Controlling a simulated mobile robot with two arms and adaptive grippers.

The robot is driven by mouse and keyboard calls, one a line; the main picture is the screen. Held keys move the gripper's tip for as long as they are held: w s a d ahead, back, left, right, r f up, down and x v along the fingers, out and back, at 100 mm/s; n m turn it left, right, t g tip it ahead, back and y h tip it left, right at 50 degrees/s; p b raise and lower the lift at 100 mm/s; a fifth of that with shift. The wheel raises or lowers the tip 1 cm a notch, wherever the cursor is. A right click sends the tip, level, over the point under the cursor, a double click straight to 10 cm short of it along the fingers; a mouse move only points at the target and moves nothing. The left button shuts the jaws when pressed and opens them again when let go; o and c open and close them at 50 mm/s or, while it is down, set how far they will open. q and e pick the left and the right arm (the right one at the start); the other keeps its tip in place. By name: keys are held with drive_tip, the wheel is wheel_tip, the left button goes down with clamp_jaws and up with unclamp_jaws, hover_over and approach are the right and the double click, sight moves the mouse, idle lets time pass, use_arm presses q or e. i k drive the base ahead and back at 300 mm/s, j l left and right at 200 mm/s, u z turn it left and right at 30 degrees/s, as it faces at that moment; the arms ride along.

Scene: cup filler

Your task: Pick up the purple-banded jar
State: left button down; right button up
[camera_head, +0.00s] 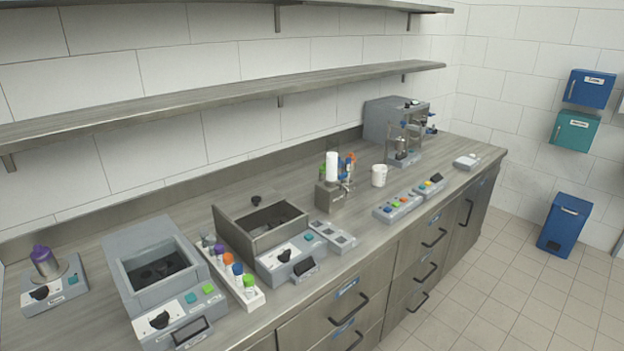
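A grey jar-like vessel with a purple top part (45,262) stands on a small grey device (68,290) with a black knob and a teal button, at the far left of the counter. It seems to tilt slightly, and it is too small to tell whether the purple is a band or a lid. A white rack (252,304) to its right holds several tubes, one with a purple cap (219,249). Neither of my grippers shows in the head view.
A grey bath-like device (130,249) stands just right of the vessel's device. An open-topped box device (306,233), a white cup (379,175) and button panels follow along the counter (360,268). A shelf (190,105) hangs above.

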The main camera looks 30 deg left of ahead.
sight(47, 265)
drive_tip(key=u, duration=2.4)
drive_tip(key=i+j, duration=0.2)
drive_tip(key=j, duration=0.15)
drive_tip(key=i+j+z, duration=0.15)
drive_tip(key=j, duration=0.2)
